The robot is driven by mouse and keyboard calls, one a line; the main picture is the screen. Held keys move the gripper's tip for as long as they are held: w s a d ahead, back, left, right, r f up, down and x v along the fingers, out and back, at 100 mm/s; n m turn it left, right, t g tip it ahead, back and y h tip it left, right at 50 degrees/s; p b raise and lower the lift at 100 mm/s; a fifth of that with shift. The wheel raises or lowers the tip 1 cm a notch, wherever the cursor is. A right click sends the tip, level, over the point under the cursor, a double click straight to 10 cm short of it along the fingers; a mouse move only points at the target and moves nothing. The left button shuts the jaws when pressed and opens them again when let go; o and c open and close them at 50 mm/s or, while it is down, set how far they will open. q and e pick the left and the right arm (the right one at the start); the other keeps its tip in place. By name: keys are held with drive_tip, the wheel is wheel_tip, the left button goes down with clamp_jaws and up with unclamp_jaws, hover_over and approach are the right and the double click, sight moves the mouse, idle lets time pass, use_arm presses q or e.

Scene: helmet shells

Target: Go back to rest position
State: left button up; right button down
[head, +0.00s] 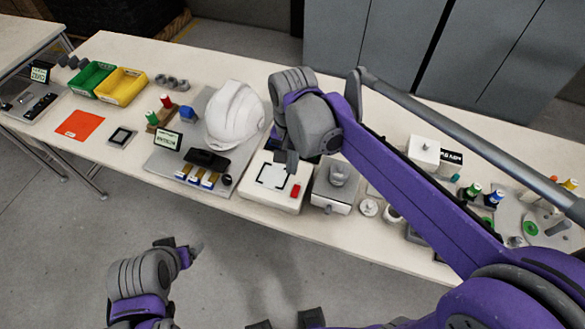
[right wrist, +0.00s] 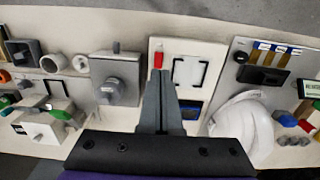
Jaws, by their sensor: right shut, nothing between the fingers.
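My left gripper (head: 182,246) is low at the front left, off the table, above the floor. Its fingers are too unclear to tell whether they are apart. A white helmet shell (head: 233,115) sits on a grey plate; it also shows in the right wrist view (right wrist: 240,125).
A green bin (head: 91,79) and a yellow bin (head: 121,86) stand at the far left beside an orange sheet (head: 79,125). A grey device (head: 332,194) is right of the white one. Grey cabinets (head: 400,40) stand behind the table. The floor in front is clear.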

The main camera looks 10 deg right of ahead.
drive_tip(key=shift+s+d, duration=0.1)
idle(0.5)
drive_tip(key=s+d+f+n+t, duration=0.6)
drive_tip(key=s+d, duration=0.1)
drive_tip(key=s, duration=0.4)
drive_tip(key=shift+s+d+f+n, duration=0.15)
drive_tip(key=shift+s+f+n, duration=0.05)
drive_tip(key=shift+s+n, duration=0.2)
